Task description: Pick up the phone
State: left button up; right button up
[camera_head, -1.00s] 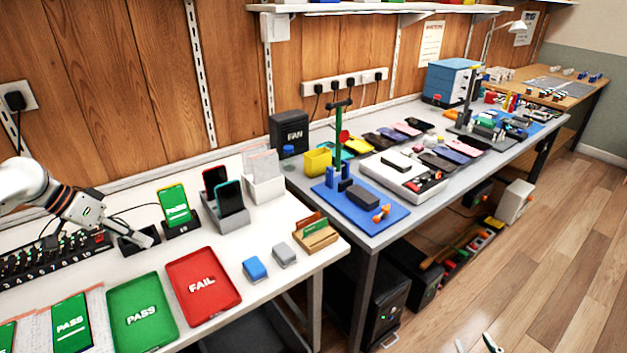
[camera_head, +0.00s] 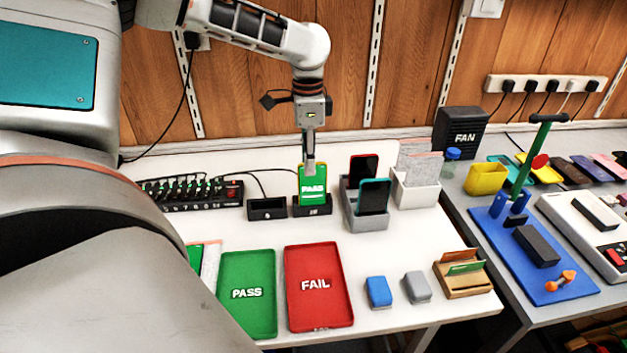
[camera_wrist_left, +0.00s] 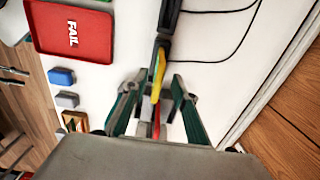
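A phone in a yellow case with a green PASS screen (camera_head: 312,190) stands upright in a small black dock (camera_head: 312,207) at the back of the white table. My left gripper (camera_head: 309,168) is directly over it, pointing down, with its tips at the phone's top edge. In the left wrist view the fingers of my left gripper (camera_wrist_left: 154,98) are spread apart, with the yellow-cased phone (camera_wrist_left: 158,77) seen edge-on between them. I cannot tell if either finger touches it. My right gripper may be the small part at the wrist view's left edge; its state is unclear.
A second black dock (camera_head: 267,209) is empty beside it. A grey stand (camera_head: 366,220) with two phones is close on the right. A green PASS tray (camera_head: 247,325) and a red FAIL tray (camera_head: 318,322) lie in front. A charging hub (camera_head: 190,194) is on the left.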

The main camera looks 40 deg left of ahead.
aim_at(312, 180)
pick_arm(q)
jog(key=f, duration=0.5)
jog(key=shift+w+d+f+b, duration=0.2)
jog(key=shift+w+d+b, duration=0.1)
jog(key=shift+d, duration=0.1)
jog(key=shift+f, duration=0.55)
grip_shut()
